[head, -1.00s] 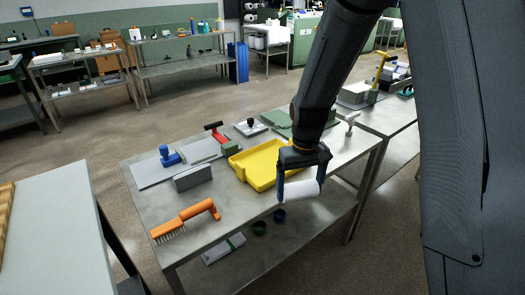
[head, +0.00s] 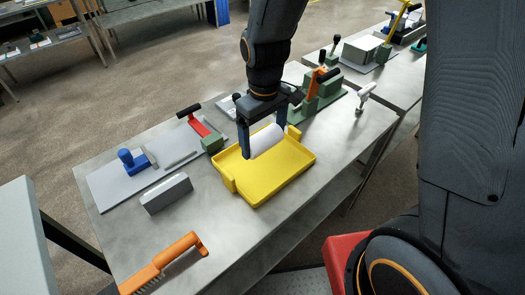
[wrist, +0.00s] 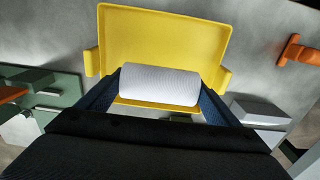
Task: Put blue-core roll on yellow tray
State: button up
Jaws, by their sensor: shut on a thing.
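A white roll (head: 266,141) is held between the two fingers of my gripper (head: 264,142), over the far part of the yellow tray (head: 275,178). My gripper is shut on the roll's two ends. In the wrist view the white roll (wrist: 160,84) lies across between the fingers, in front of the near edge of the yellow tray (wrist: 163,40). The roll's core is hidden by the fingers, so its colour cannot be told. The roll appears to be above the tray; the height is hard to tell. The tray is empty and lies flat on the metal table.
An orange brush (head: 165,265) lies at the near left. A grey block (head: 166,193), a blue-handled tool (head: 133,162) and a red clamp (head: 193,121) stand left of the tray. A green fixture (head: 313,100) stands behind right. The table in front of the tray is clear.

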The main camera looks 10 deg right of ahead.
aim_at(265, 135)
jog(key=shift+d+f+p, duration=0.1)
jog(key=shift+f+p, duration=0.35)
jog(key=shift+f, duration=2.8)
jog(key=shift+f, duration=0.1)
jog(key=o, duration=1)
notch_tip(265, 135, up, 12)
jog(key=shift+s+b, duration=0.1)
jog(key=shift+b, duration=0.85)
jog(key=s+d+m, duration=0.2)
jog(key=d, duration=0.2)
jog(key=s+d+m, duration=0.2)
jog(key=s+d, duration=0.1)
jog(key=d, duration=0.1)
jog(key=s+d+m, duration=0.2)
jog(key=d, duration=0.2)
jog(key=shift+s+d+f+m+t, duration=0.25)
jog(key=shift+f+m+t, duration=0.15)
